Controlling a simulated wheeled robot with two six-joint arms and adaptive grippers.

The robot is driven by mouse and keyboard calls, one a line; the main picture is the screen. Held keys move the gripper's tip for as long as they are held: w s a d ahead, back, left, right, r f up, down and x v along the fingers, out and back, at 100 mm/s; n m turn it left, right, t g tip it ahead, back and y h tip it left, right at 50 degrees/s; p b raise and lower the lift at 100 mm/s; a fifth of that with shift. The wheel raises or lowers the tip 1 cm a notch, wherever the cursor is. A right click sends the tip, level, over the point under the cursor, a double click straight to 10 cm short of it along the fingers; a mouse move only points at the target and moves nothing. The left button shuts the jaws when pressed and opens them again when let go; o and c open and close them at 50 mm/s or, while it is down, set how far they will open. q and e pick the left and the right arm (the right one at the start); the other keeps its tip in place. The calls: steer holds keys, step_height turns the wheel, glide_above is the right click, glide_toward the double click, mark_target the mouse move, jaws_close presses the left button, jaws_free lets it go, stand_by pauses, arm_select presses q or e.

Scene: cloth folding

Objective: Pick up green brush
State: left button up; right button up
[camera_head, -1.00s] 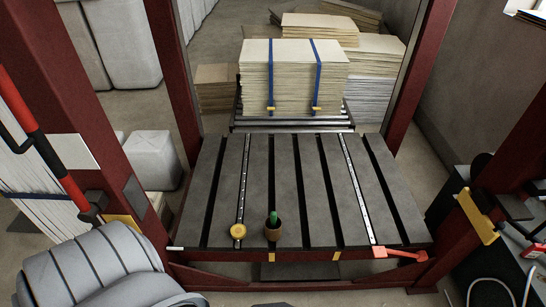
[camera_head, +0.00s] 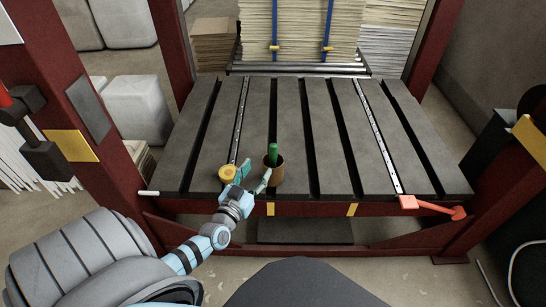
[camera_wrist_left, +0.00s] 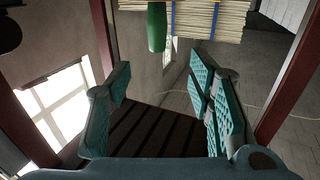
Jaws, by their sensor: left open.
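The green brush (camera_head: 272,152) stands upright in a small brown cup (camera_head: 275,177) near the front edge of the slatted table. Its green end shows above the rim; the lower part is hidden in the cup. My left gripper (camera_head: 253,175) is open and empty, low over the table at the cup's left side; I cannot tell if a finger touches the cup. In the left wrist view the green brush (camera_wrist_left: 156,26) shows at the top, ahead of the spread teal fingers of the gripper (camera_wrist_left: 163,95). My right gripper is not in view.
A round yellow object (camera_head: 227,173) lies close left of my left gripper. A red-orange tool (camera_head: 430,206) lies at the front right edge, a small white stick (camera_head: 148,193) at the front left. The grey slatted table (camera_head: 328,150) is bare behind the cup. Red posts flank it.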

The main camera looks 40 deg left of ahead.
mark_target(271, 152)
arm_select(q)
steer(key=b+x, duration=0.1)
steer(key=x, duration=0.1)
steer(key=b+x, duration=0.1)
steer(key=x, duration=0.2)
steer(key=b+x, duration=0.1)
steer(key=x, duration=0.2)
steer(key=shift+w+f+b, duration=0.25)
steer(key=shift+f+b, duration=0.05)
steer(key=b+x, duration=0.1)
steer(key=x, duration=0.2)
steer(key=shift+d+b, duration=0.15)
steer(key=shift+b, duration=0.15)
steer(key=shift+w+r, duration=0.1)
steer(key=shift+w, duration=0.2)
jaws_close()
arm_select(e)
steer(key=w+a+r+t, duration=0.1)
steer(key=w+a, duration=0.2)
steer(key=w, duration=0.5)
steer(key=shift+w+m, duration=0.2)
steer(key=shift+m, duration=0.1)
arm_select(q)
steer(key=shift+r, duration=0.1)
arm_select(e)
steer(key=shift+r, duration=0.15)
